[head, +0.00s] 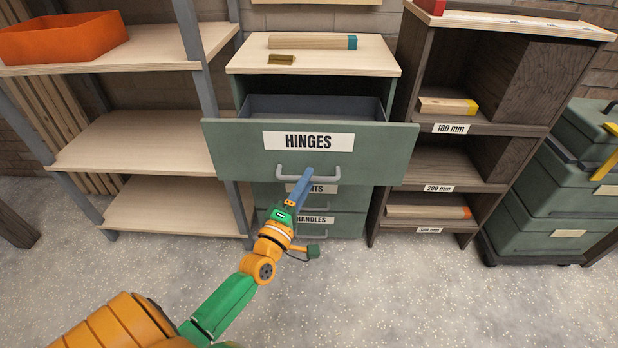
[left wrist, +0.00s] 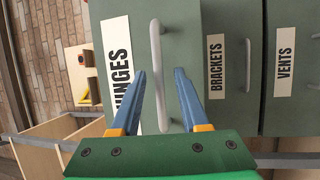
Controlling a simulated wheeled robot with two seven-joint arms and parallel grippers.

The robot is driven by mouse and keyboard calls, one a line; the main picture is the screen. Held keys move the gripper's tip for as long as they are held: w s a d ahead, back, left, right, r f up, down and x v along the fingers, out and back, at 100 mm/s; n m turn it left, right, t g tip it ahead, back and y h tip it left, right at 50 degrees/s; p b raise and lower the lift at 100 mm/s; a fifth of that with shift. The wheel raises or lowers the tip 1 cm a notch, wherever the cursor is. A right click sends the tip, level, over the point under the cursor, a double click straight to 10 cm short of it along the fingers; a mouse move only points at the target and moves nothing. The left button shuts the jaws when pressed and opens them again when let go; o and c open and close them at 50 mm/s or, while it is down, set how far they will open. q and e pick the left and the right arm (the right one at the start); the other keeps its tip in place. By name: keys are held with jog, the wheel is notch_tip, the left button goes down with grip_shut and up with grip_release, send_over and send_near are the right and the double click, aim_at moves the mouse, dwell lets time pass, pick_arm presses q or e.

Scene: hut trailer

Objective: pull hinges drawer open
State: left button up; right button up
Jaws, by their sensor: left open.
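The hinges drawer (head: 232,146) is a green drawer with a white HINGES label, and it stands out from its cabinet with its grey inside (head: 315,106) showing. The inside looks empty where I see it. Its light grey bar handle (head: 341,175) is on the front, and the handle (left wrist: 155,40) also shows in the left wrist view. My left gripper (head: 306,173) is at the handle with blue fingers. In the left wrist view the open fingers (left wrist: 160,71) lie on either side of the handle, with gaps showing. My right gripper is not in view.
Below are drawers labelled BRACKETS (left wrist: 230,30), VENTS (left wrist: 298,25) and HANDLES (head: 345,226). A wooden piece (head: 305,41) and a small brass piece (head: 281,59) lie on the cabinet top. Shelves (head: 165,207) flank it left, a dark shelf unit (head: 428,60) right. The floor in front is clear.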

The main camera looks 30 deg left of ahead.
pick_arm(q)
jog(key=v, duration=0.5)
jog(key=shift+s, duration=0.2)
